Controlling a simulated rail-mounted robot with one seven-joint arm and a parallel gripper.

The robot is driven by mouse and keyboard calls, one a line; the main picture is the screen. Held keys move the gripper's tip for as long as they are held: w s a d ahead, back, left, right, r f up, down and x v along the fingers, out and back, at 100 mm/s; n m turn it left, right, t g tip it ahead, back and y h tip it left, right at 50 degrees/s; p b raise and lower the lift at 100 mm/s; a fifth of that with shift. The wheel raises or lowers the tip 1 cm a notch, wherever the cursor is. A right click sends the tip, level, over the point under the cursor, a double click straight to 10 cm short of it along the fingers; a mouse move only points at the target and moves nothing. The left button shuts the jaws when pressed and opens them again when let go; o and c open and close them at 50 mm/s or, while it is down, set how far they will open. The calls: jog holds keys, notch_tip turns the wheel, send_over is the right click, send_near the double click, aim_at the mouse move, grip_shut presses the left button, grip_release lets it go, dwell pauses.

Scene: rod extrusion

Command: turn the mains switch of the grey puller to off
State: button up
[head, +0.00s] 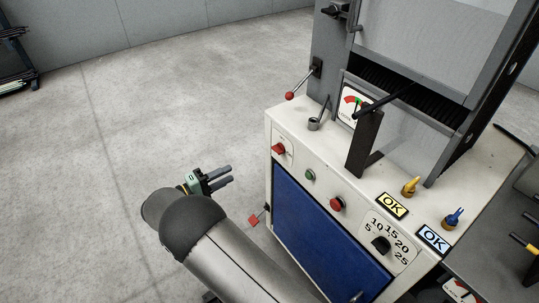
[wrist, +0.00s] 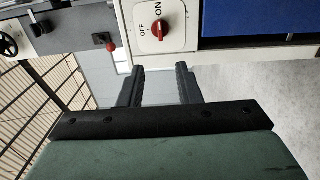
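The mains switch (head: 278,149) is a red rotary knob on a white plate at the left end of the puller's panel. In the wrist view the knob (wrist: 159,29) sits between OFF and ON labels, and its white mark seems to point toward ON. The grey puller (head: 335,55) has a grey frame above a cream cabinet with a blue door. My gripper (head: 230,173) is left of the cabinet, apart from the switch. In the wrist view its two dark fingers (wrist: 159,78) are spread with nothing between them, below the knob in the picture.
A green button (head: 310,175), a red button (head: 337,204) and a numbered dial (head: 381,244) share the panel. A lever with a red ball (head: 290,95) juts out left above the switch. A red handle (head: 253,220) sticks out low.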

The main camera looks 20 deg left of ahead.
aim_at(275, 151)
jog(key=p+x, duration=0.1)
jog(key=x, duration=1.6)
jog(key=shift+s, duration=0.15)
grip_shut()
